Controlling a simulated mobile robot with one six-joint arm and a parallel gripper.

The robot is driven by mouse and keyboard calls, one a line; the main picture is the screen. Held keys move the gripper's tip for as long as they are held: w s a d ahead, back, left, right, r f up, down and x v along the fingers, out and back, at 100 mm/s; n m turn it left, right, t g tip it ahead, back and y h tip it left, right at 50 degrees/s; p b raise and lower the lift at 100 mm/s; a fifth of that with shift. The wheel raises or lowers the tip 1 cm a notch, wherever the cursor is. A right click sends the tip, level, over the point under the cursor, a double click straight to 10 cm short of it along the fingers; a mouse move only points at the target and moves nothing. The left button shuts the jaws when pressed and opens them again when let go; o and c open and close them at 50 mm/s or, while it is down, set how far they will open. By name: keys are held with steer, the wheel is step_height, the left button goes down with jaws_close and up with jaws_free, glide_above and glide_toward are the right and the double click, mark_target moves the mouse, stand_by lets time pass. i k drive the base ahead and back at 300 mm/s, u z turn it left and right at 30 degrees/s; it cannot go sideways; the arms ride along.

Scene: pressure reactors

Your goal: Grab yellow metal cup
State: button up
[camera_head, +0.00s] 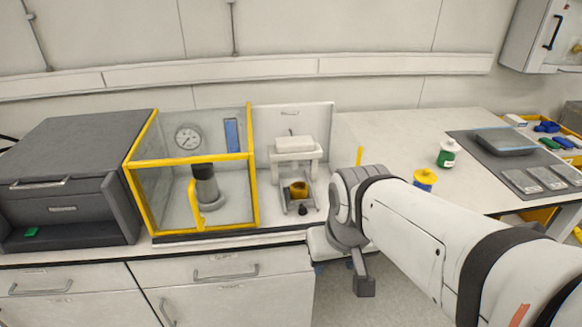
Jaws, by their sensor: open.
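A small yellow metal cup (299,189) sits low in a white press-like stand (296,146) on the bench, right of the yellow-framed enclosure. Its opening looks dark. My arm reaches in from the lower right. My gripper (360,279) hangs at its end, below and to the right of the cup, near the bench's front edge. It is apart from the cup and nothing shows held in it. It is open, though my wrist and the viewing angle hide much of the jaws.
A clear enclosure with a yellow frame (192,159) holds a gauge and a grey vessel. A dark grey machine (70,180) stands at far left. A yellow-lidded jar (424,178) and a green-and-white jar (447,153) stand on the right table, beside a dark mat (480,150).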

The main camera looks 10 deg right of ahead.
mark_target(296, 195)
steer(key=z, duration=0.05)
steer(key=k, duration=1.25)
steer(key=u, duration=0.4)
steer(key=i, duration=2)
steer(key=z, duration=0.8)
